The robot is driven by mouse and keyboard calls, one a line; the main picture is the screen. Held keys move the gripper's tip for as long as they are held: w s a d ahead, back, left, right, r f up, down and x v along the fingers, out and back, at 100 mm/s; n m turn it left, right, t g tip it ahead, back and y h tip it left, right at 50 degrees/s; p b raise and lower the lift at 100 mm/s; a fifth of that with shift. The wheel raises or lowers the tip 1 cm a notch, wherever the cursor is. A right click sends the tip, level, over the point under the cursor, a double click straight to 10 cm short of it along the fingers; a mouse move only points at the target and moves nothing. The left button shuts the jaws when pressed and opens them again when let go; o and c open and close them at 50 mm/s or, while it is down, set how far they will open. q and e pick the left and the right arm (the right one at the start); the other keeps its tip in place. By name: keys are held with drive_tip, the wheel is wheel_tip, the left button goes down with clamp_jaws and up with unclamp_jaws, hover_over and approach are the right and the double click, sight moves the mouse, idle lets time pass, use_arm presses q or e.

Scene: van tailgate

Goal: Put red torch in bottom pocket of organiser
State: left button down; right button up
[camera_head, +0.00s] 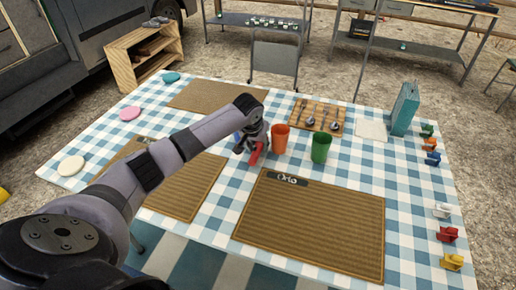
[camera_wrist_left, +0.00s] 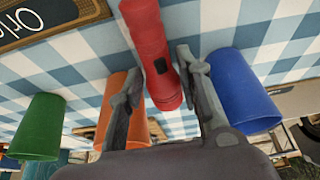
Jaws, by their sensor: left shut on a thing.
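The red torch (camera_head: 256,154) is held by my left gripper (camera_head: 254,137) over the middle of the checked table, beside the orange cup. In the left wrist view the torch (camera_wrist_left: 150,40) lies between the two fingers of the left gripper (camera_wrist_left: 162,88), its dark button facing the camera. The fingers are shut on it. Whether the torch touches the cloth I cannot tell. I cannot make out an organiser with pockets in either view. My right gripper is not in view.
An orange cup (camera_head: 280,138) and a green cup (camera_head: 320,147) stand right of the gripper. A blue cup (camera_wrist_left: 240,90) shows in the wrist view. Woven mats (camera_head: 310,225), a cutlery board (camera_head: 318,113), a teal upright object (camera_head: 404,108) and several coloured clips (camera_head: 447,234) occupy the table.

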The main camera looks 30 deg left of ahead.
use_arm(q)
drive_tip(key=shift+f, duration=0.7)
drive_tip(key=c, duration=1.2)
unclamp_jaws()
drive_tip(key=shift+f, duration=0.1)
drive_tip(key=shift+o, duration=0.2)
